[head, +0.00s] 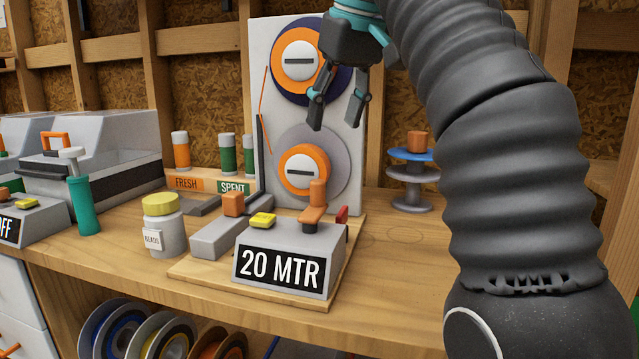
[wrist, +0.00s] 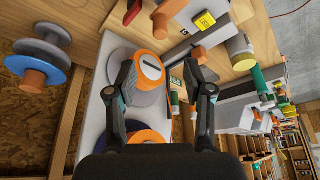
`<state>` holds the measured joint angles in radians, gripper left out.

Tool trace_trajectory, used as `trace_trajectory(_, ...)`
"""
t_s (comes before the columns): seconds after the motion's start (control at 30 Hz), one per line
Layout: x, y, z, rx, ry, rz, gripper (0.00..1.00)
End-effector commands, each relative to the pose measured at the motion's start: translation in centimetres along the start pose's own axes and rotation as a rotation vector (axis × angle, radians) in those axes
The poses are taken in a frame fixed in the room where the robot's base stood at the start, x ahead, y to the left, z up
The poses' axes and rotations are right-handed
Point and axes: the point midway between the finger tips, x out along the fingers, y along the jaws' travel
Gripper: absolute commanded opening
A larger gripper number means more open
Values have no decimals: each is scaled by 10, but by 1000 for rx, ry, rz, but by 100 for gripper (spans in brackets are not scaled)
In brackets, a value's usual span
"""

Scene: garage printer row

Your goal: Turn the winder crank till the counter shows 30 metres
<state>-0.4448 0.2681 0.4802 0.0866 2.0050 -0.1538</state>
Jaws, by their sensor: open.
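The winder has a pale upright panel (head: 257,90) with an upper spool (head: 340,82) and a lower spool (head: 325,155), both with orange hubs. The counter box (head: 238,245) in front of it reads 20 MTR. My gripper (head: 336,115) is open and empty, above and apart from the crank, in front of the panel between the spools. Its fingers also show in the wrist view (wrist: 158,66).
On the winder are a yellow button (head: 262,220), a red tab (head: 342,214) and an orange block (head: 233,203) on a grey bar. A yellow-lidded jar (head: 163,225) stands left, a blue spool stand (head: 411,180) right.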

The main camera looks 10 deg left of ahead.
Motion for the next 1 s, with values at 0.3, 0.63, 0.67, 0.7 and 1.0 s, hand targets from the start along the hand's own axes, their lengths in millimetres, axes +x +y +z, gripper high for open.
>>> trace_trajectory(0.3,14,-1,0,-3,-3,-2,52)
trace_trajectory(0.63,57,-1,1,-3,-4,-2,52)
trace_trajectory(0.67,65,-1,2,-2,-4,-2,52)
trace_trajectory(0.7,73,-1,2,-2,-4,-1,52)
trace_trajectory(1.0,120,0,1,-2,-3,-1,52)
